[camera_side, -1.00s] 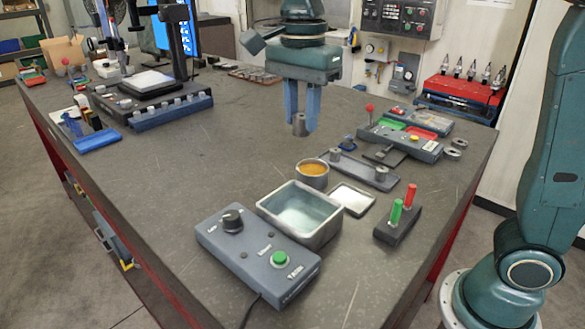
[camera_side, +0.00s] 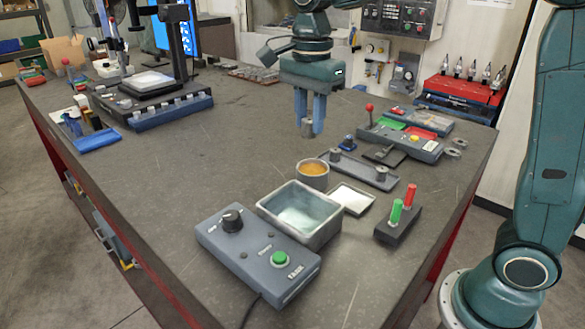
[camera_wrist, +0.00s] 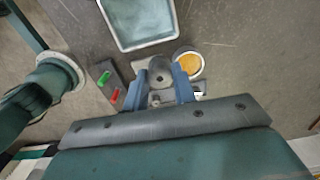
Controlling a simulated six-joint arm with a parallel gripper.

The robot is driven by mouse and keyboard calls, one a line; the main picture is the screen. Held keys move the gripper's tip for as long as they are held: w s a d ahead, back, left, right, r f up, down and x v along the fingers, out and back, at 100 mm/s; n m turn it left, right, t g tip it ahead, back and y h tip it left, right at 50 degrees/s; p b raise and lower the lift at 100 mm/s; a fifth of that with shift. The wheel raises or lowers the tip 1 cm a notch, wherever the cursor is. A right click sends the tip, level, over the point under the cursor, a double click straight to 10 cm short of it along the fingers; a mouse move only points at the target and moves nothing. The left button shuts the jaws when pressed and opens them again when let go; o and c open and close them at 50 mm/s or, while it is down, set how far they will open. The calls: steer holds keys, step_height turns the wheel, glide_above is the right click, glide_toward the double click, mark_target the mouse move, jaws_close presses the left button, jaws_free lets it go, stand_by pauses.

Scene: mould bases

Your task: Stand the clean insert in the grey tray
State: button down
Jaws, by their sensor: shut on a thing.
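My gripper (camera_side: 309,130) is in the air over the dark bench, behind the orange-filled cup. Its blue fingers are shut on a small grey cylindrical insert (camera_side: 307,128), held upright. In the wrist view the insert (camera_wrist: 160,72) shows its round end between the fingertips (camera_wrist: 158,84). The long grey tray (camera_side: 358,171) lies on the bench to the lower right of my gripper in the side view, apart from the held insert. Short grey cylinders stand on it, one (camera_side: 381,172) near its right end. The wrist view hides most of the tray behind my gripper.
A metal tank (camera_side: 330,232) of liquid stands in front, beside a control box (camera_side: 258,258). The cup (camera_side: 312,175) and a pale square pad (camera_side: 352,199) sit near the tray. Green and red handles (camera_side: 403,206) stand upright at right. The bench centre-left is clear.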

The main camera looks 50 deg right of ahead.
steer(key=d+f+m, duration=0.1)
steer(key=d+f, duration=0.4)
steer(key=d, duration=0.5)
steer(key=d+f+m, duration=0.2)
steer(key=d+f, duration=0.4)
steer(key=d, duration=0.4)
steer(key=shift+d+f, duration=0.15)
steer(key=shift+d, duration=0.2)
steer(key=shift+f, duration=0.15)
steer(key=shift+f, duration=2.85)
steer(key=c, duration=1.1)
jaws_free()
steer(key=shift+o, duration=0.2)
